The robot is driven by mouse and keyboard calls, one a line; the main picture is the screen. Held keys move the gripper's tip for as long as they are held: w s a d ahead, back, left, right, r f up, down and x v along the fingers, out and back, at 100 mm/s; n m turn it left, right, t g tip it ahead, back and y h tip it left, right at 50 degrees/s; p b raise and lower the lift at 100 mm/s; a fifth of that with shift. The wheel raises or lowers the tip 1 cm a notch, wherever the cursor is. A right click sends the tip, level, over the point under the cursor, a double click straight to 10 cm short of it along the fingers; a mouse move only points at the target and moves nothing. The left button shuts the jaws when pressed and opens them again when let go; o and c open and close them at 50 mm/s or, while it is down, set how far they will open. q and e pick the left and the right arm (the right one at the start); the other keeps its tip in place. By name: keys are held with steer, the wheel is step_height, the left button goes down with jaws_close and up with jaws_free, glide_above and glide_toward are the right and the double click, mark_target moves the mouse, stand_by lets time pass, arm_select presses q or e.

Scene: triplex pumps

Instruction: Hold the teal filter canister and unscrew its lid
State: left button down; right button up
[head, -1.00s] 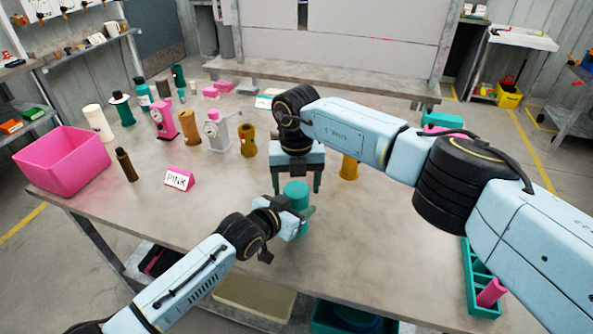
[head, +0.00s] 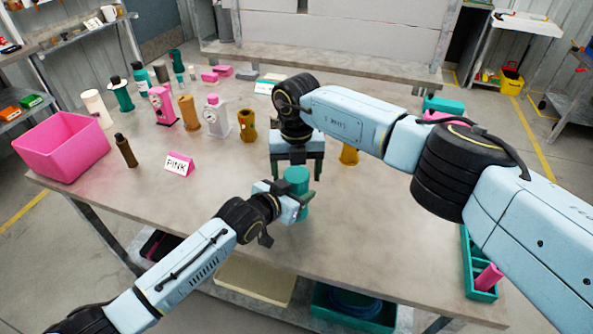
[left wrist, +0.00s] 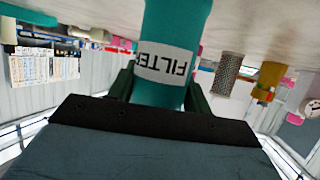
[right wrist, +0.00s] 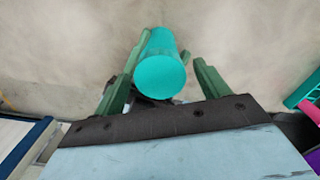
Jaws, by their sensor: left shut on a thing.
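The teal filter canister (head: 302,208) stands on the table near its front middle, its round lid (head: 297,176) on top. In the left wrist view its white label (left wrist: 165,63) reads "FILTER", though the letters are partly cut off. My left gripper (head: 293,206) is shut on the canister's body from the left; its fingers show on either side in the left wrist view. My right gripper (head: 297,172) points down over the lid. In the right wrist view its fingers are apart on either side of the teal lid (right wrist: 160,77), with a clear gap on the right.
A pink bin (head: 62,148) stands at the table's left end. A yellow part (head: 349,154) is just right of my right gripper. A teal tray (head: 478,268) lies at the right edge. The front table surface is clear.

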steer(key=shift+r, duration=2.25)
arm_select(q)
steer(key=c, duration=0.6)
jaws_free()
steer(key=shift+o, duration=0.2)
